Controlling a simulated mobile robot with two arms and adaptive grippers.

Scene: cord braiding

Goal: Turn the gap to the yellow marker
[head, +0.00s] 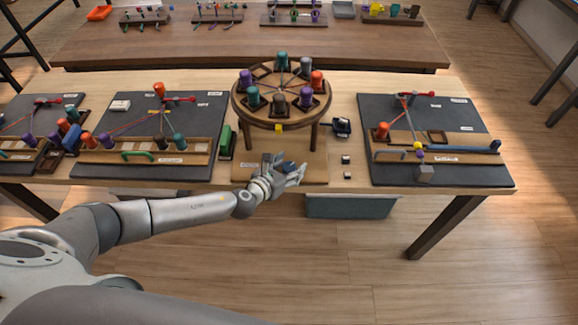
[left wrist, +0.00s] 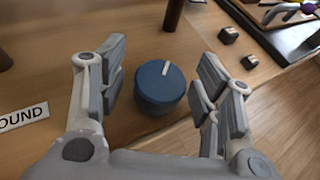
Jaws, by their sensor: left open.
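The round wooden stand (head: 240,101) carries several coloured bobbins around its top. The gap among them appears to be at the back left (head: 261,71). The yellow marker (head: 278,128) sits at the front rim, below a dark olive bobbin (head: 279,98). A blue knob (left wrist: 160,87) with a white pointer line stands on the wooden base in front of the stand. My left gripper (head: 290,172) is open, its fingers on either side of the knob; in the left wrist view (left wrist: 163,92) space shows between fingers and knob. My right gripper is not in view.
Black boards with cords and bobbins lie left (head: 150,110) and right (head: 463,115) of the stand. Two small dark cubes (head: 346,160) and a dark holder (head: 342,126) are right of the base. A green block (head: 226,142) stands left. The table's front edge is close.

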